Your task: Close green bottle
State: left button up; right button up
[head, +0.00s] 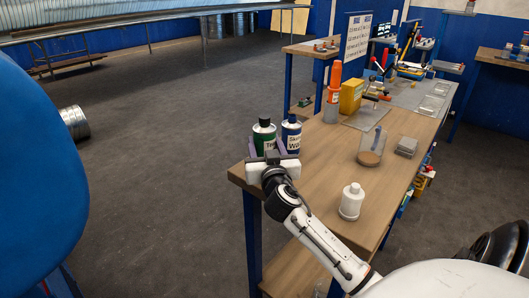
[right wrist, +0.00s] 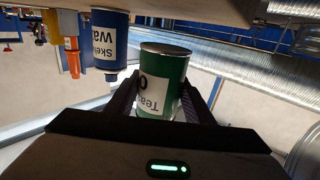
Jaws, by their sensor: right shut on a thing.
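The green bottle (head: 262,142) has a dark top and a pale label and is at the near left corner of the wooden table. In the right wrist view, which is upside down, the green bottle (right wrist: 160,82) is between the two dark fingers. My right gripper (head: 272,156) is shut on its body from the near side. The gripper hides its lower part in the head view. I cannot tell whether the dark top is a seated cap, or whether the bottle touches the table. My left gripper is not in view.
A blue bottle (head: 291,135) stands close right of the green one. The table (head: 318,178) is bare between the gripper and the white bottle.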

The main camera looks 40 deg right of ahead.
aim_at(265, 125)
notch_tip(265, 125, up, 6)
jog(key=shift+r+p, duration=0.2)
jog(key=shift+p, duration=0.15)
jog(key=o, duration=0.7)
jog(key=c, duration=1)
jog(key=shift+o, duration=0.2)
jog(key=s+a+f+n+t+y, duration=0.1)
jog(key=s+a+n+y, duration=0.1)
jog(key=a, duration=0.7)
jog(key=s+a+f+n+t+y, duration=0.1)
jog(key=s+a+y, duration=0.4)
jog(key=a, duration=0.5)
jog(key=s+a+f+n+t+y, duration=0.1)
jog(key=s+a+f+n+y, duration=0.2)
jog(key=s+a, duration=0.3)
jog(key=a+n, duration=0.1)
jog(key=a, duration=0.3)
jog(key=shift+s+a+y, duration=0.2)
jog(key=shift+s+y, duration=0.1)
